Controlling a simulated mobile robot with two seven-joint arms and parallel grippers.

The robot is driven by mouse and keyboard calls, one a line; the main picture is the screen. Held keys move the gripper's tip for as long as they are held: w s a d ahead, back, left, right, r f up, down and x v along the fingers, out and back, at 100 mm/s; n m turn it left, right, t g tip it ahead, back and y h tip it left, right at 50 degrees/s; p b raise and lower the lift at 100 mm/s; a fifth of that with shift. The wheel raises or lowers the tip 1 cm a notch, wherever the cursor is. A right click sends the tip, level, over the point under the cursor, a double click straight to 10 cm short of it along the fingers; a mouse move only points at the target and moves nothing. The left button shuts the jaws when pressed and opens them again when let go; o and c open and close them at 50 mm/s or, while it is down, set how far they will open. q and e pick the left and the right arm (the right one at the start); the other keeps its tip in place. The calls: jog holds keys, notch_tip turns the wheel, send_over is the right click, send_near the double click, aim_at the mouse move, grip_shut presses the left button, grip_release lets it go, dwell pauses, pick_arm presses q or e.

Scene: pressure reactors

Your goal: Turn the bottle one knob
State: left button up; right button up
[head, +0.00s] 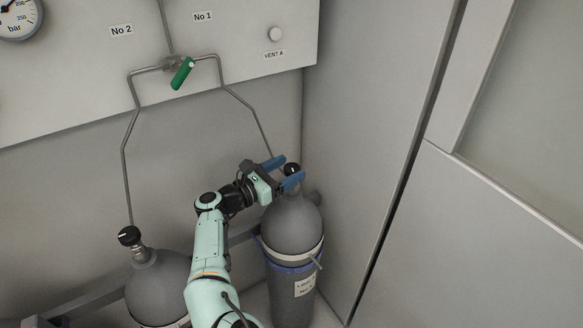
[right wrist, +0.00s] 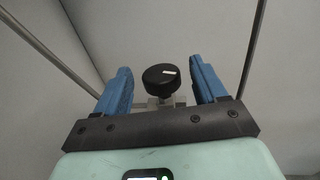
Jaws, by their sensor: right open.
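The bottle one knob (head: 292,169) is a small black knob on top of the right grey gas bottle (head: 293,226), below the pipe from the "No 1" label. My right gripper (head: 284,171) is at this knob, its blue fingers open on either side of it. In the right wrist view the black knob (right wrist: 161,79) with a white mark shows between the open fingers (right wrist: 162,90), with a gap on both sides; it appears untouched. The fingers hide part of the knob in the head view. My left gripper is not in view.
A second grey bottle (head: 158,286) with a black knob (head: 129,236) stands to the left. A grey wall (head: 370,130) stands close on the right.

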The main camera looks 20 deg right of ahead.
jog(key=v, duration=1.1)
jog(key=shift+b, duration=0.45)
jog(key=shift+s+a, duration=0.1)
jog(key=shift+a, duration=0.1)
